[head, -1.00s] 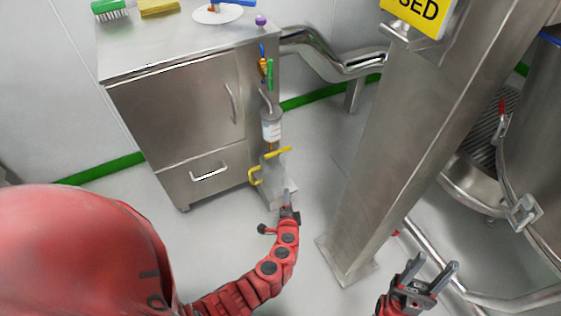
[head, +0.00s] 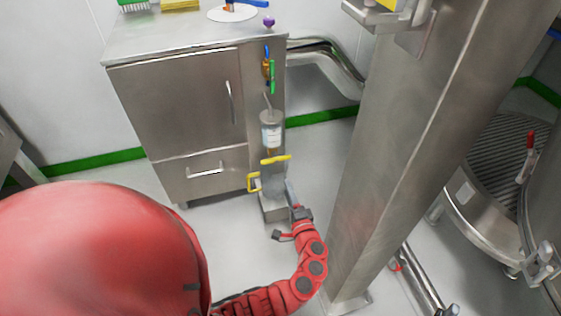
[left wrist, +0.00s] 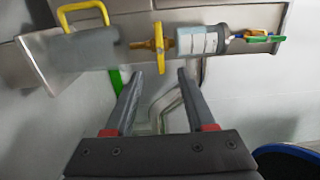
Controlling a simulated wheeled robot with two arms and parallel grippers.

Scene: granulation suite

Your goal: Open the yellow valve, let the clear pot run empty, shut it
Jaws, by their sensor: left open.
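The clear pot (head: 271,131), a small cylinder with a white label, is mounted upright on the cabinet's right side; it also shows in the left wrist view (left wrist: 197,41). The yellow valve (head: 276,159) sits just below it, its bar lying across the pipe in the head view. In the left wrist view the valve (left wrist: 158,46) is just beyond my fingertips. My left gripper (left wrist: 161,72) is open and empty, apart from the valve; in the head view it (head: 292,192) is low, right of the outlet. The liquid level is unclear.
A jug (head: 271,186) with a yellow handle (head: 253,182) stands under the valve. Blue and green handles (head: 270,72) are above the pot. A steel cabinet (head: 180,105) is to the left, and a thick steel post (head: 400,150) stands close to my left arm's right.

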